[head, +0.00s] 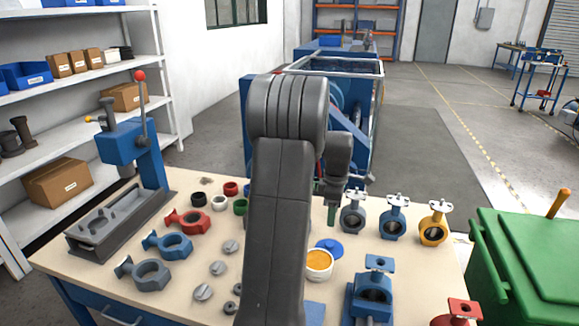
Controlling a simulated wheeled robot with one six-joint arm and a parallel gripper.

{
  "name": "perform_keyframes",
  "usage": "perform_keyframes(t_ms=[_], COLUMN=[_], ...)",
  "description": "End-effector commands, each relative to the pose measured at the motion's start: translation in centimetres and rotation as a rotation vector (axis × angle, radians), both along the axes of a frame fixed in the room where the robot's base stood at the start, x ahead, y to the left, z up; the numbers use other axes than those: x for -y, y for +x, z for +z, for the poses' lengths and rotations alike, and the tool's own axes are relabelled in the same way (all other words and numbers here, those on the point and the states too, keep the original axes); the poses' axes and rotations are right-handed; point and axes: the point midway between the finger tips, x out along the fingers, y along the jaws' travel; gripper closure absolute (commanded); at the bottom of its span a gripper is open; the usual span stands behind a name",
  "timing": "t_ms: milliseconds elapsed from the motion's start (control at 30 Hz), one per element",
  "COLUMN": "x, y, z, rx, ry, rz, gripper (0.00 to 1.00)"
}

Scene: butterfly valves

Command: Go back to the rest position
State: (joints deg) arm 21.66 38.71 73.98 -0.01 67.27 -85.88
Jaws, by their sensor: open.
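My arm rises through the middle of the head view and bends over at the top. My gripper (332,210) points down beyond it, over the far part of the workbench (215,297). It is open, with nothing seen between its fingers. Assembled butterfly valves stand to its right: a grey one (353,219), a blue one (393,222) and a yellow one (433,229). Red (188,220), blue (168,243) and grey (145,273) valve bodies lie on the left. My arm hides the bench's middle.
A blue press (135,152) with a red-knobbed lever stands at the bench's left. A pot (319,263), a blue valve (371,294) and a red part (459,311) are near the front right. A green bin (530,262) stands at the right, shelves (80,105) at the left.

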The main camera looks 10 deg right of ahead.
Motion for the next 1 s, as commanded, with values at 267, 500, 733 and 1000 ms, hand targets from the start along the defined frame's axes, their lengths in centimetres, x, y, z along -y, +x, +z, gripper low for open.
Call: perform_keyframes(t_ms=[267, 500, 733, 1000], x=[0.0, 0.0, 0.0, 0.0], y=[-0.1, -0.1, 0.1, 0.0], z=[-5.1, -9.9, -9.4, -7.6], rx=[-0.005, -0.005, 0.003, 0.0], ry=[0.003, 0.003, -0.001, 0.0], rz=[0.0, 0.0, 0.0, 0.0], gripper=[0.53, 0.53, 0.53, 0.53])
